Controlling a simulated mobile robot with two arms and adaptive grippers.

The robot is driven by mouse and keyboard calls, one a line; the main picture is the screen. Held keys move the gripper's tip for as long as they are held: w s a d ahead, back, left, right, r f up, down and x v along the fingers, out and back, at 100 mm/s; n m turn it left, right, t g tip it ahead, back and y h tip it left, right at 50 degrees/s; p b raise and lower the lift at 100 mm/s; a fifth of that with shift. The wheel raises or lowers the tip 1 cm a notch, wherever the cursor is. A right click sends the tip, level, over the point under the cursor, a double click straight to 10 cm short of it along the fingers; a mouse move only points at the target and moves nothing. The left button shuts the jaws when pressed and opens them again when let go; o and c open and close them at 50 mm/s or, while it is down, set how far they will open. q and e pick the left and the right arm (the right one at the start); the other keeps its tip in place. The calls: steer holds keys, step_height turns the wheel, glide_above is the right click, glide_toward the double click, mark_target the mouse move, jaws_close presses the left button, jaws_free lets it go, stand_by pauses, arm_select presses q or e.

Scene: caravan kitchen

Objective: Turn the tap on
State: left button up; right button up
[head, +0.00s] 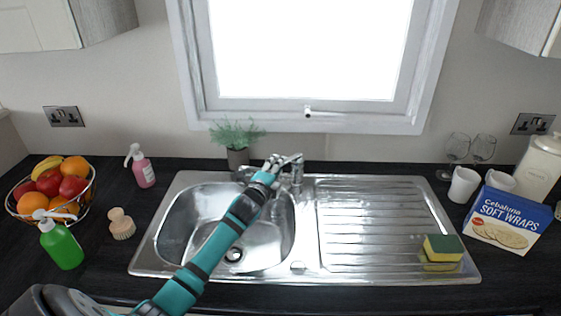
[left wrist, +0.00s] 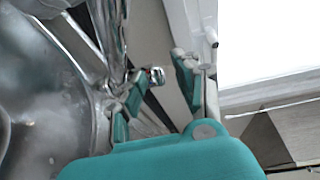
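The chrome tap (head: 297,180) stands at the back edge of the steel sink (head: 185,215), partly hidden by my left gripper. My left arm reaches over the basin from the lower left, and my left gripper (head: 280,163) is at the tap's top. In the left wrist view, the gripper's two teal fingers (left wrist: 158,88) are spread apart. A small shiny chrome end (left wrist: 156,75), seemingly part of the tap, shows between them; I cannot tell whether they touch it. The chrome tap body (left wrist: 108,30) rises beside the left finger. My right gripper is not in view.
A potted plant (head: 237,145) stands just left of the tap, and the window (head: 310,50) is behind. A sponge (head: 443,248) lies on the drainer's right edge. Soap bottles, a brush and a fruit bowl (head: 50,190) are left; glasses, mugs and a wraps box (head: 508,220) are right.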

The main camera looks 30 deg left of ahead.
mark_target(290, 159)
arm_select(q)
steer(key=shift+x, duration=1.1)
steer(key=shift+w, duration=0.25)
jaws_close()
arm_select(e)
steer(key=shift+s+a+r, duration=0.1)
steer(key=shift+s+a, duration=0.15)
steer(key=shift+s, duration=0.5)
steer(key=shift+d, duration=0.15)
